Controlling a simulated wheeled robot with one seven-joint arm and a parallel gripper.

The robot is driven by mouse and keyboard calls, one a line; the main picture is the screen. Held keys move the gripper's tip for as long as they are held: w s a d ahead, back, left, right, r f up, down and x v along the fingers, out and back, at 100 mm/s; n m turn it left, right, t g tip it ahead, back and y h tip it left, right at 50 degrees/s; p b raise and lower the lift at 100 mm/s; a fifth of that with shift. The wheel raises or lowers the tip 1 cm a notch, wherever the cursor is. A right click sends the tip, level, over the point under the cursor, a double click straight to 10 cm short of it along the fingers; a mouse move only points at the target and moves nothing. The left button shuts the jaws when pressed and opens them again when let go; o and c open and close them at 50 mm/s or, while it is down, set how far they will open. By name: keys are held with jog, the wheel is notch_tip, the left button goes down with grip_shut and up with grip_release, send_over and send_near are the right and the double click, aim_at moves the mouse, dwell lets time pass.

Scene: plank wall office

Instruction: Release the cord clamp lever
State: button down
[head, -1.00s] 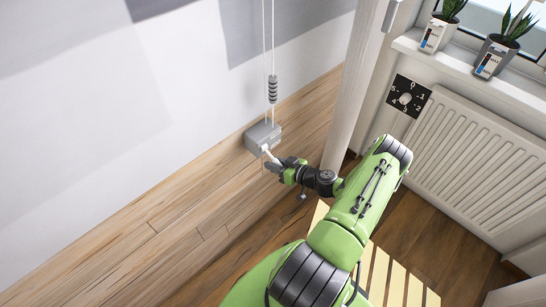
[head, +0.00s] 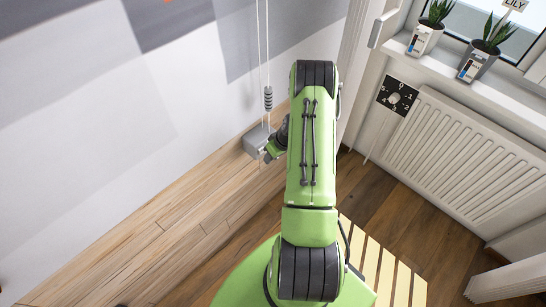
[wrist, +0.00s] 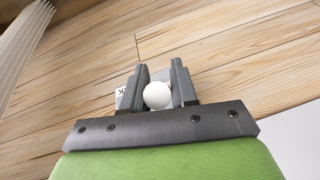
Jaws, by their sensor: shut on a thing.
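The cord clamp (head: 255,140) is a grey box low on the wall, with two thin white cords (head: 262,50) running up from it. Its lever is white. In the wrist view the lever's round white end (wrist: 157,95) sits between the two grey fingers of my gripper (wrist: 160,72), which is shut on it. A small part of the clamp (wrist: 122,98) with dark lettering shows beside the left finger. In the head view my gripper (head: 269,152) is at the clamp's lower right, and my arm partly hides it. Most of the lever is hidden there.
A dark ribbed cord piece (head: 268,98) hangs above the clamp. A white radiator (head: 460,150), a black numbered dial plate (head: 397,95) and a sill with potted plants (head: 424,38) are at the right.

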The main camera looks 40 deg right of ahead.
jog(key=shift+w+r+g, duration=0.25)
jog(key=shift+r+g, duration=0.3)
jog(key=shift+g, duration=0.35)
jog(key=c, duration=1)
grip_release()
jog(key=shift+o, duration=0.2)
jog(key=shift+r, duration=0.1)
jog(key=p+v, duration=0.2)
jog(key=v, duration=1.3)
jog(key=shift+r, duration=0.35)
jog(key=shift+w, duration=0.15)
